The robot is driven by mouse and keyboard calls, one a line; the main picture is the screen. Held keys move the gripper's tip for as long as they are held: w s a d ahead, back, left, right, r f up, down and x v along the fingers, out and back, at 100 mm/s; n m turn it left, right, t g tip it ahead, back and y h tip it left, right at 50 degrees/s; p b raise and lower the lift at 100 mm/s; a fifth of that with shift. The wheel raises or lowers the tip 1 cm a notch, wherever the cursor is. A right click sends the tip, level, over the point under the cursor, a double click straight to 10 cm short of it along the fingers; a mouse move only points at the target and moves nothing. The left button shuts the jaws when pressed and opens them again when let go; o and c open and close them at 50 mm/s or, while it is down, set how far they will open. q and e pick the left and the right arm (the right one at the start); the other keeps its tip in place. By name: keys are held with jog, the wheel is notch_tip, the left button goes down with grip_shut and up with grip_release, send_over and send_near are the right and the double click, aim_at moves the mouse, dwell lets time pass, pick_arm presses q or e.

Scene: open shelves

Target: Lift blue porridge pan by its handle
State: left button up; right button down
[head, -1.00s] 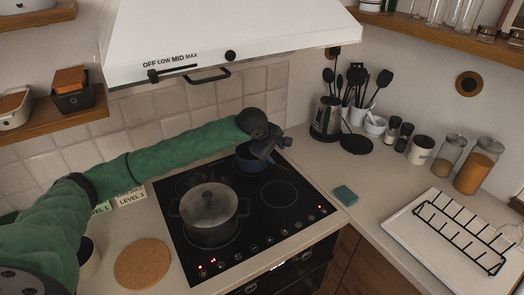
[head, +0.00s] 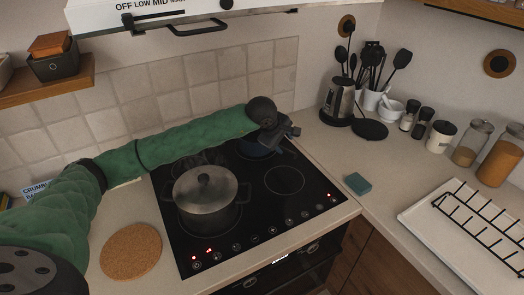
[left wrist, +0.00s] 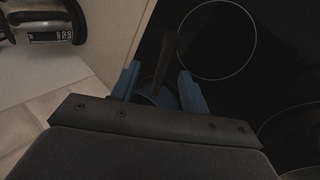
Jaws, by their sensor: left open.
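The blue porridge pan (head: 254,150) sits on the back of the black cooktop, partly hidden behind my left gripper (head: 282,137). In the left wrist view a small part of the blue pan (left wrist: 158,98) shows low between the fingers. Its dark handle (left wrist: 166,58) runs up between the two blue-looking fingers of my left gripper (left wrist: 158,72). The gripper is open, with one finger on each side of the handle; whether either touches it I cannot tell. My right gripper is not in view.
A lidded grey pot (head: 205,195) stands on the front left of the cooktop (head: 262,222). A range hood (head: 180,15) hangs above. A kettle (head: 338,100), utensils and jars stand at the back right. A blue-green sponge (head: 358,183) lies right of the cooktop.

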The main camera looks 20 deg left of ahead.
aim_at(286, 150)
pick_arm(q)
jog(key=shift+s+f+b, duration=0.1)
jog(key=shift+f+b, duration=0.3)
jog(key=shift+f, duration=0.5)
jog(key=shift+w+d+f, duration=0.1)
jog(key=shift+w+f, duration=0.1)
jog(key=shift+w, duration=0.1)
jog(key=shift+p+x, duration=0.85)
jog(key=shift+x, duration=0.2)
jog(key=p+x, duration=0.3)
jog(key=shift+w+f, duration=0.3)
jog(key=shift+w, duration=0.05)
jog(key=shift+w+f+p, duration=0.2)
jog(key=shift+f+p, duration=0.1)
jog(key=shift+f, duration=0.25)
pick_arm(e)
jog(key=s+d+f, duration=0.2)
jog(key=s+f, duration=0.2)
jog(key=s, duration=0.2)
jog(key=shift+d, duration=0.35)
pick_arm(q)
grip_shut()
